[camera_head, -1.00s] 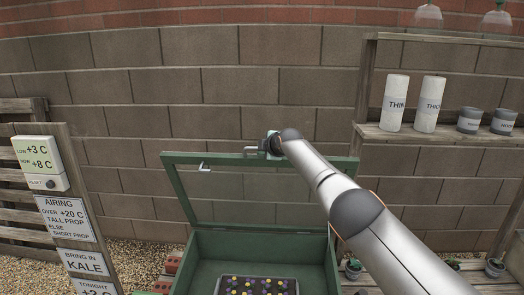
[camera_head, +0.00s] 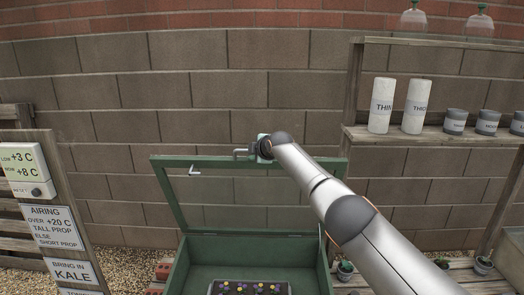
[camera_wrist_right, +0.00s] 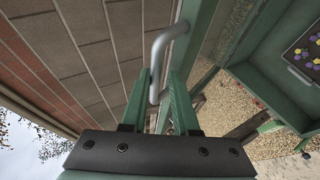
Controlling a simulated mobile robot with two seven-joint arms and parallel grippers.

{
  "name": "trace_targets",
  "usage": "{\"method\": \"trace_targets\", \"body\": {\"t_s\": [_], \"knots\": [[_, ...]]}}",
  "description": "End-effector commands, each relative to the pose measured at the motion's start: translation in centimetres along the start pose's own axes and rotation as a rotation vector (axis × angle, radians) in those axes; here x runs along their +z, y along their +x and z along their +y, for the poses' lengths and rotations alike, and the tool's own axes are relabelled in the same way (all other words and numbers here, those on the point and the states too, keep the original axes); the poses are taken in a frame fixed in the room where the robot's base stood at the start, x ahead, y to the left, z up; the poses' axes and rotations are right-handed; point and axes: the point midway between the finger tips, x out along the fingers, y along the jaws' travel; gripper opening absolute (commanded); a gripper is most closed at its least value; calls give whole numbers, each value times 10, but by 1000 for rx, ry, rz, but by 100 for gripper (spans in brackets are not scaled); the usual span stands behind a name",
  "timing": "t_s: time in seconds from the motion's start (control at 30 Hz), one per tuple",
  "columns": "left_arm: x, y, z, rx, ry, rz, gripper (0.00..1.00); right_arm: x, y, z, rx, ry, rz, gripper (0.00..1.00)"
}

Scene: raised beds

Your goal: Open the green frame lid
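The green frame's lid (camera_head: 167,195), a green rim around a clear pane, stands raised, close to upright, above the green box (camera_head: 183,268). A silver handle (camera_head: 242,153) sits on its top edge. My right gripper (camera_head: 262,147) is at that edge, at the handle's right end. In the right wrist view, the bent handle bar (camera_wrist_right: 158,55) runs between the green fingers of my right gripper (camera_wrist_right: 159,80), which look closed around it. The right finger hides part of the handle. My left gripper is out of view.
A flower tray (camera_head: 250,287) sits in the box. A sign post (camera_head: 68,170) stands left. A shelf (camera_head: 430,137) with white cylinders (camera_head: 382,105) and grey pots (camera_head: 455,122) is at the right. A block wall (camera_head: 200,100) stands behind the lid.

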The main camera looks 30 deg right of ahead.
Motion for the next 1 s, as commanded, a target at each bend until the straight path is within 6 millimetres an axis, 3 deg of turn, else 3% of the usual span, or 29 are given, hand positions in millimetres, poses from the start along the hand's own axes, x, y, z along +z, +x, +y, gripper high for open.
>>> {"method": "trace_targets", "body": {"t_s": [0.47, 1.0], "knots": [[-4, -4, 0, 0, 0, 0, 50, -1, -24, -5, -4, -6, 0, 27], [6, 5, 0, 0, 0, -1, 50, -1, -81, -4, -1, -7, -1, 27]]}}
